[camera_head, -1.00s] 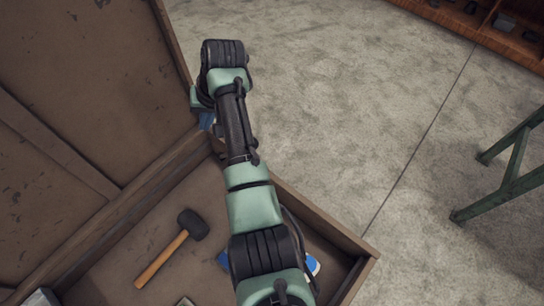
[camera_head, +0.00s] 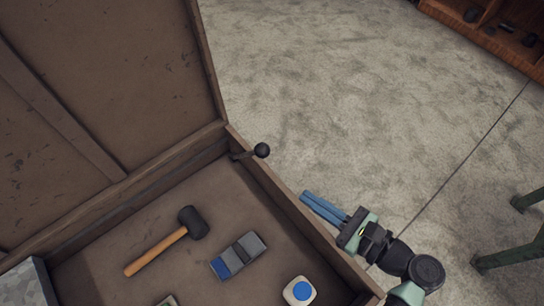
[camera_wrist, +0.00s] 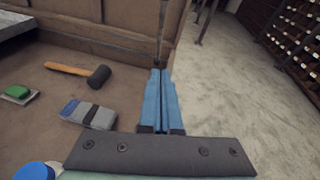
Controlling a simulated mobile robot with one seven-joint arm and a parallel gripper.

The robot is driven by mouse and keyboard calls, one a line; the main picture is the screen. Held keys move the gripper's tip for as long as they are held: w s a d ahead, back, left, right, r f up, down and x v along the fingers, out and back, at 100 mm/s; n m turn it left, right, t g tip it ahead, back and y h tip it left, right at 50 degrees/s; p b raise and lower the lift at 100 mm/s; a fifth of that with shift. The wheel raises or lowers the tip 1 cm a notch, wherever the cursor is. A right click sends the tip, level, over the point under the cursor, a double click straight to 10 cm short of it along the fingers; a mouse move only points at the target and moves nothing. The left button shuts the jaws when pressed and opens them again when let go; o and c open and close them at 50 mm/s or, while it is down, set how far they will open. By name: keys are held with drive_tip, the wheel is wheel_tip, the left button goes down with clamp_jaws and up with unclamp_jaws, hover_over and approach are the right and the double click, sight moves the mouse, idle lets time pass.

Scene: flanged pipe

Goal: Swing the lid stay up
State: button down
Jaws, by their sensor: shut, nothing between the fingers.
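The lid stay (camera_head: 243,155) is a short dark arm with a round black knob (camera_head: 262,150), at the back right corner of the wooden chest. It lies low and sticks out to the right over the chest's side wall. The chest lid (camera_head: 110,80) stands open. My gripper (camera_head: 305,198) has its blue fingers shut and empty, just outside the right wall, pointing toward the stay and clearly apart from the knob. In the wrist view a dark knob-like shape (camera_wrist: 160,65) shows just beyond the fingertips, partly covered by them.
A mallet (camera_head: 170,242), a grey and blue block (camera_head: 238,256) and a white and blue round-topped item (camera_head: 299,291) lie inside the chest. Green metal legs (camera_head: 510,255) stand at right, and a wooden shelf (camera_head: 490,30) is at top right. The concrete floor between is clear.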

drive_tip(key=r+x, duration=0.2)
drive_tip(key=x, duration=1)
drive_tip(key=shift+w+a+r+p, duration=0.4)
drive_tip(key=shift+a+p, duration=0.05)
drive_tip(key=shift+a, duration=0.1)
drive_tip(key=shift+r+p, duration=0.15)
drive_tip(key=shift+p, duration=0.15)
drive_tip(key=w+a+r+g+h+p, duration=0.2)
drive_tip(key=w+a+g+h+p, duration=0.1)
drive_tip(key=w+a+p, duration=0.2)
drive_tip(key=w+a+r+g+h+p, duration=0.2)
drive_tip(key=w+a+g+h+p, duration=0.1)
drive_tip(key=w+p, duration=0.4)
drive_tip(key=w+a+g, duration=0.1)
drive_tip(key=w+a, duration=0.1)
drive_tip(key=shift+w+r+m+g+p, duration=0.25)
drive_tip(key=shift+w+m+g+p, duration=0.05)
drive_tip(key=shift+w+m, duration=0.1)
drive_tip(key=shift+r, duration=0.1)
